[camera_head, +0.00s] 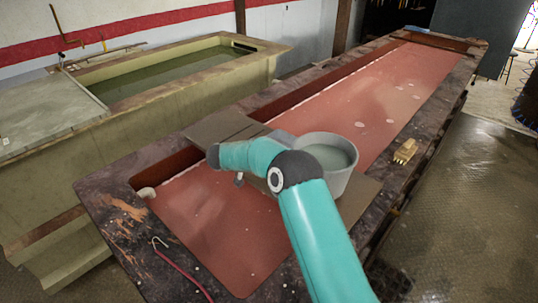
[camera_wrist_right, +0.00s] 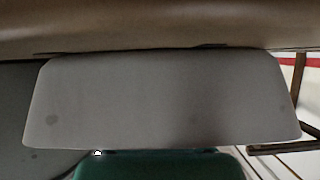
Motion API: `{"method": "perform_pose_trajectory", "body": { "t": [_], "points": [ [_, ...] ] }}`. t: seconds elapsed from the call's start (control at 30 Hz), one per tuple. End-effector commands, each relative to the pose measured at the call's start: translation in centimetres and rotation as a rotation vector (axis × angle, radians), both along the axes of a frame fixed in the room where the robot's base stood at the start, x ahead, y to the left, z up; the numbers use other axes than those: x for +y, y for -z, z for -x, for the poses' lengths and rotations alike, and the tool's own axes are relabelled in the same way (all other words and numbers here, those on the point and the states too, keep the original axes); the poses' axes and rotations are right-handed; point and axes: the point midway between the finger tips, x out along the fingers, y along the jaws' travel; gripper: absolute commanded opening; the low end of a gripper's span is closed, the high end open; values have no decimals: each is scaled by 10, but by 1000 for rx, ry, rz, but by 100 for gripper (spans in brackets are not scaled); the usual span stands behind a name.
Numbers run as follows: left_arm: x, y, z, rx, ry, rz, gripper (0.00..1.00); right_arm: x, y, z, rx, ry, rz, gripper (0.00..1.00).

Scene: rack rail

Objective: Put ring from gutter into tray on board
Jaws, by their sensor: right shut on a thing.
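My right arm is teal and reaches in from the bottom right over the gutter (camera_head: 225,225). My right gripper (camera_head: 239,180) is mostly hidden; only a small grey part shows under the forearm. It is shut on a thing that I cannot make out. No ring can be picked out in the gutter. A board (camera_head: 228,128) lies across the gutter, partly behind my arm. My left gripper is not in view.
The grey round pot (camera_head: 340,165) with pale liquid stands on the board close to my elbow. A yellowish brush-like block (camera_head: 405,151) lies on the right rim. A red hooked rod (camera_head: 180,268) lies on the front rim. A water-filled basin (camera_head: 175,75) stands at the left.

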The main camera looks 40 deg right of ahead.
Motion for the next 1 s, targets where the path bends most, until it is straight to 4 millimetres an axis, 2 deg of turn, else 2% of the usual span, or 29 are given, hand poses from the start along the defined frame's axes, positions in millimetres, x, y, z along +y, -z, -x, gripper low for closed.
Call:
{"method": "perform_pose_trajectory", "body": {
  "t": [0.53,0.57,0.7,1.0],
  "points": [
    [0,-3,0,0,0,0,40,2,19,1,8,1,-8,20],
    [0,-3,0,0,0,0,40,2,19,1,9,0,-9,59],
    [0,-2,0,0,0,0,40,1,20,2,10,1,-10,80],
    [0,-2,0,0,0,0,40,1,21,2,9,2,-10,80]
  ]
}}
